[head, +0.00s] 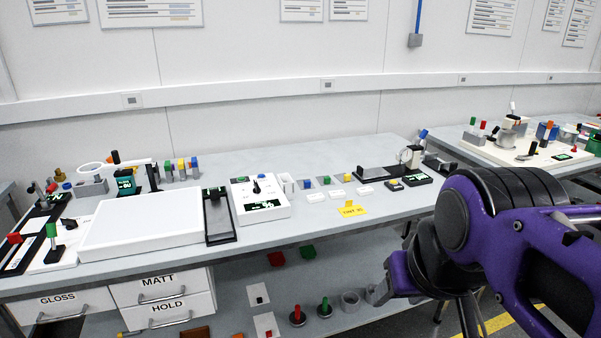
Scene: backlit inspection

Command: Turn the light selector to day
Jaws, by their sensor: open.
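The likely light selector is a black knob (257,187) on a white box (276,212) at the middle of the bench. The knob's pointer stands roughly upright in the picture, pointing to the back. The markings around it are too small to read, so I cannot tell which setting it is on. Dark displays with green and white marks sit on the box's face. My gripper (393,278) shows in part at the end of my purple and black arm, low at right. It is open, well right of and apart from the box. Its fingertips are hard to make out.
A large white panel (142,217) and a dark upright-handled slide (220,222) lie left of the box. A white holder (287,185), coloured buttons and a yellow tag (351,209) stand to its right. Drawers (163,300) and a lower shelf are under the bench.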

